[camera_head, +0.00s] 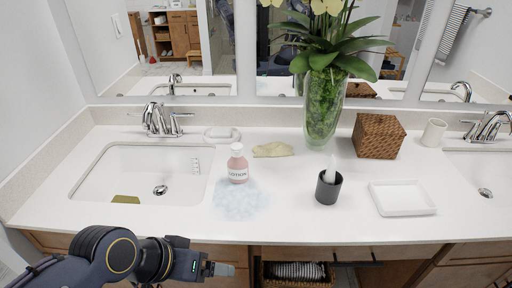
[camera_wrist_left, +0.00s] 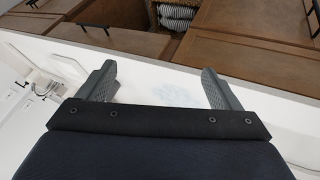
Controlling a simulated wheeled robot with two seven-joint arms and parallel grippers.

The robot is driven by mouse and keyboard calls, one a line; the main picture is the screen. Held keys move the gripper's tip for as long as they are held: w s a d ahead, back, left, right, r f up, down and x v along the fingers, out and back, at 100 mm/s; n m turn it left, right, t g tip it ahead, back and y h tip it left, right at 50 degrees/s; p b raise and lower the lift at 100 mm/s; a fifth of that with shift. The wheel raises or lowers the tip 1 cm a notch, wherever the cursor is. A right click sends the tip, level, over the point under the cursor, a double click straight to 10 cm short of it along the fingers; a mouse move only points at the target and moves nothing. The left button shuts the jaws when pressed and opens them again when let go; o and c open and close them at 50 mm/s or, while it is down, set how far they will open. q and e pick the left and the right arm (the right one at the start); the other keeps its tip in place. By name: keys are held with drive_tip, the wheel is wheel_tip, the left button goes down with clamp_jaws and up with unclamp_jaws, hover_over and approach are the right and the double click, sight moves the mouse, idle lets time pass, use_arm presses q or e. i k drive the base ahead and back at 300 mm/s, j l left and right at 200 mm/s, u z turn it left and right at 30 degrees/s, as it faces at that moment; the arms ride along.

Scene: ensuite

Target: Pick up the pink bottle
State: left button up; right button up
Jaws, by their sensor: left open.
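The pink bottle (camera_head: 238,168), with a white cap and a label reading "LOTION", stands upright on the white counter in the head view. It is just right of the left sink, at the back edge of a pale blue patch. My left gripper (camera_head: 219,269) is low in front of the counter's front edge, apart from the bottle and nearer to me. In the left wrist view its two grey fingers (camera_wrist_left: 160,88) are spread with nothing between them. The bottle cannot be made out in that view. My right gripper is not in view.
A blue-white patch (camera_head: 241,200) lies before the bottle, and a beige item (camera_head: 273,150) lies behind it. A dark cup (camera_head: 328,187), white tray (camera_head: 402,198), woven box (camera_head: 378,136) and plant vase (camera_head: 323,108) stand to the right. The left sink (camera_head: 142,174) is beside it.

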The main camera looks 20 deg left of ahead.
sight(238, 165)
drive_tip(key=j+u, duration=0.1)
drive_tip(key=u, duration=1.5)
drive_tip(key=i+l+u, duration=0.15)
drive_tip(key=i+u, duration=0.2)
drive_tip(key=i, duration=0.15)
